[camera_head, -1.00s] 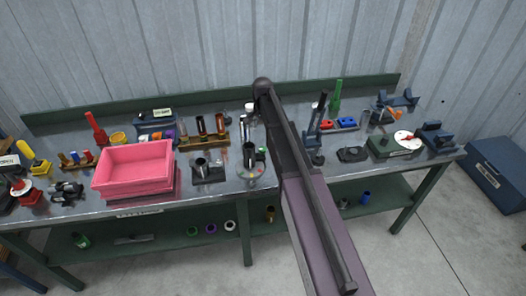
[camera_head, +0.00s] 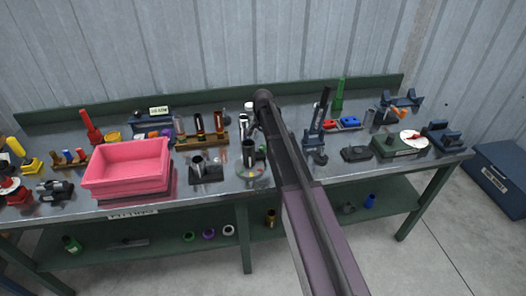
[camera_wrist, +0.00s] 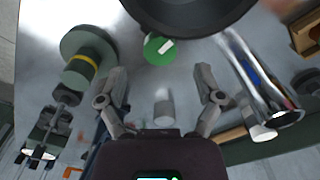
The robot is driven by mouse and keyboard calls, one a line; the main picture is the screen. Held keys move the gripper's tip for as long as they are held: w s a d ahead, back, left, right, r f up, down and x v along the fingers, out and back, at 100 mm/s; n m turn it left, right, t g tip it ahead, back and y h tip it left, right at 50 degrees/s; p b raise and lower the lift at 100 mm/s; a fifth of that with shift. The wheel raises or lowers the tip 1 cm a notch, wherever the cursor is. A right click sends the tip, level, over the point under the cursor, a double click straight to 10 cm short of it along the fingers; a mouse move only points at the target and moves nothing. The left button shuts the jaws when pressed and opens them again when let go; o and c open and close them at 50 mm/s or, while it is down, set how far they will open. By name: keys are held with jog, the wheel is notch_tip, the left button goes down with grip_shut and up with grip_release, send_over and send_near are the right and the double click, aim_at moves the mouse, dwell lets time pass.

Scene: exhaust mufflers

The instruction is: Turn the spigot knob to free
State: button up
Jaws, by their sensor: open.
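A green round knob (camera_wrist: 158,52) with a white bar marker shows at the top centre of the wrist view, beside the rim of a large dark round part (camera_wrist: 195,18). In the head view, a green piece (camera_head: 262,151) that looks like this knob sits beside a dark upright cylinder (camera_head: 249,154) on a round base. My gripper (camera_wrist: 162,80) is open, its two fingers spread and empty, with the knob beyond the fingertips and roughly centred between them. A pale, blurred cylinder (camera_wrist: 164,107) shows between the fingers. My arm hides part of the bench in the head view.
A shiny metal tube (camera_wrist: 262,82) lies right of the fingers in the wrist view, and a green stepped part (camera_wrist: 88,52) is on the left. In the head view, a pink bin (camera_head: 127,165) stands left on the bench and a black holder (camera_head: 205,172) nearby.

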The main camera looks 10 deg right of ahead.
aim_at(263, 147)
jog(key=shift+f+b, duration=1.65)
jog(key=shift+f, duration=0.3)
jog(key=shift+c, duration=0.3)
jog(key=c, duration=1.1)
